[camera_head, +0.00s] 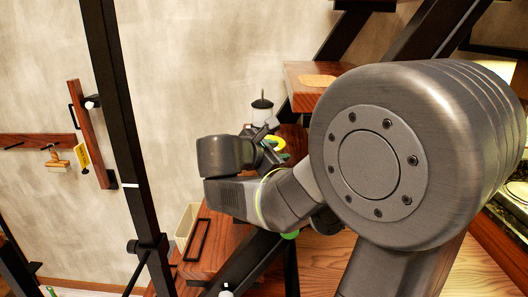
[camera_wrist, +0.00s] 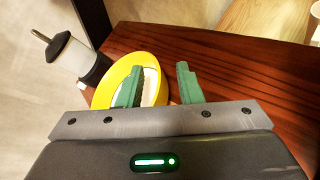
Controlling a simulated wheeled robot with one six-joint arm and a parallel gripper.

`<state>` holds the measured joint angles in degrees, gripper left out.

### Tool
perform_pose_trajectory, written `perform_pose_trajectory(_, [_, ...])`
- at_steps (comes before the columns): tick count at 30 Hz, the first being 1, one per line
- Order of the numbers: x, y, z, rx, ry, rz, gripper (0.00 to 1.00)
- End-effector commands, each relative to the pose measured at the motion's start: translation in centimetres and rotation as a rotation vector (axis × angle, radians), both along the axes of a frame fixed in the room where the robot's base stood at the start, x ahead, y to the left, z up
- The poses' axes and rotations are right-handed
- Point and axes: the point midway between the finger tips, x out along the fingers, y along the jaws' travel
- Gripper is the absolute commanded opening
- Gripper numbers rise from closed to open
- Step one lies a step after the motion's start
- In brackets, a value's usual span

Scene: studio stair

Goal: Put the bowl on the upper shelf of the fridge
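The bowl (camera_wrist: 117,68) is yellow-rimmed with a pale inside. In the wrist view it stands on a dark reddish wooden surface (camera_wrist: 235,75), partly hidden by my gripper. My gripper (camera_wrist: 159,84) is open, with its two green fingers apart. The left finger overlaps the bowl's inside and the right finger is beyond its right rim, so the rim shows between them. I cannot tell whether either finger touches it. In the head view a yellow part of the bowl (camera_head: 275,141) shows beside my gripper (camera_head: 277,154). No fridge is visible.
A white container with a black lid (camera_wrist: 75,58) stands close left of the bowl; it also shows in the head view (camera_head: 262,112). Wooden stair treads (camera_head: 300,92) and dark metal beams (camera_head: 120,130) surround the arm. A pale bin (camera_head: 187,224) is lower left.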

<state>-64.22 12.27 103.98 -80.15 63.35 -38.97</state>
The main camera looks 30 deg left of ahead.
Motion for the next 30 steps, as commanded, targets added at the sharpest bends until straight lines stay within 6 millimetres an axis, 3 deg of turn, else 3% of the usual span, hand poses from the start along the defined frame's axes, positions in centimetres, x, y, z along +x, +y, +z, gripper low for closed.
perform_pose_trajectory(8, [0.23, 0.02, -0.09, 0.0, 0.0, 0.002, 0.33])
perform_pose_trajectory(13, [0.22, 0.01, -0.08, 0.0, 0.0, 0.001, 0.0])
perform_pose_trajectory(30, [0.36, -0.02, 0.41, 0.001, -0.001, 0.0, 0.0])
